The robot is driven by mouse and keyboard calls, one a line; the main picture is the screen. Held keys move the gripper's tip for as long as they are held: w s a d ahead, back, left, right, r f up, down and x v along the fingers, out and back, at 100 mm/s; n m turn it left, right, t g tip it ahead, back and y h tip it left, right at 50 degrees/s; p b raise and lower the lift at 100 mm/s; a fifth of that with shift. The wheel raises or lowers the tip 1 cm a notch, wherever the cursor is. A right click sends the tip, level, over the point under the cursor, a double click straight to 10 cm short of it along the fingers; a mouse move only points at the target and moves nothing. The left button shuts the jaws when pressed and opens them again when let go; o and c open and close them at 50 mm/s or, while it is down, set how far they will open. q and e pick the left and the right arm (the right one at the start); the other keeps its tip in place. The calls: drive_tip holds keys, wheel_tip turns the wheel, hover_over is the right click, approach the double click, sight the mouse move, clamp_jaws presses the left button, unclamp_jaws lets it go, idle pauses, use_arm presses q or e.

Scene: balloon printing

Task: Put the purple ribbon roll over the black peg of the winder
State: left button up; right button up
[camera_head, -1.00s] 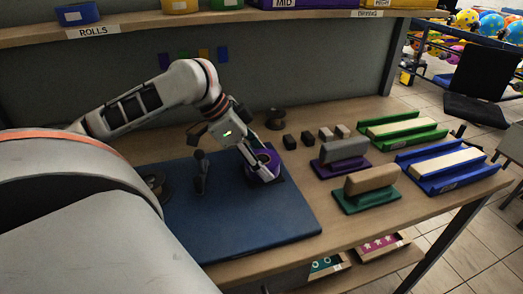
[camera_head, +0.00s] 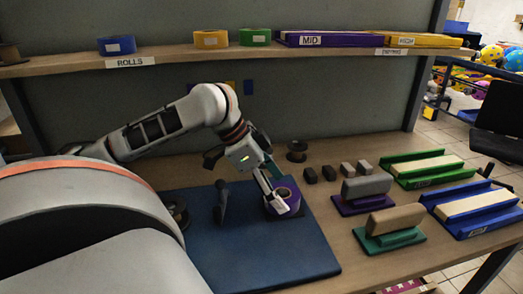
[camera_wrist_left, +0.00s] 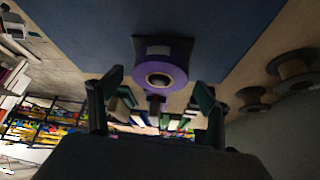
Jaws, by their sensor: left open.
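The purple ribbon roll (camera_head: 289,195) stands near the right edge of the blue mat (camera_head: 262,250), above a dark square base. My left gripper (camera_head: 272,192) is open, with a pale finger in front of the roll. In the left wrist view the roll (camera_wrist_left: 163,52) shows its round hole and lies just beyond and between the spread fingers (camera_wrist_left: 158,90). The fingers look clear of its sides there. A dark upright piece (camera_head: 222,200) stands on the mat left of the roll. I cannot tell whether a peg is inside the roll. My right gripper is not in view.
Dark spools stand behind the mat (camera_head: 296,151) and at its left (camera_head: 177,212). Small dark and grey blocks, a purple stand (camera_head: 352,209), a teal stand (camera_head: 386,242), a green tray (camera_head: 420,182) and a blue tray (camera_head: 438,209) fill the right. A shelf (camera_head: 200,61) holds rolls above.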

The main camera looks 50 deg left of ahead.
use_arm(q)
drive_tip(key=v, duration=1)
drive_tip(key=shift+d, duration=0.15)
idle(0.4)
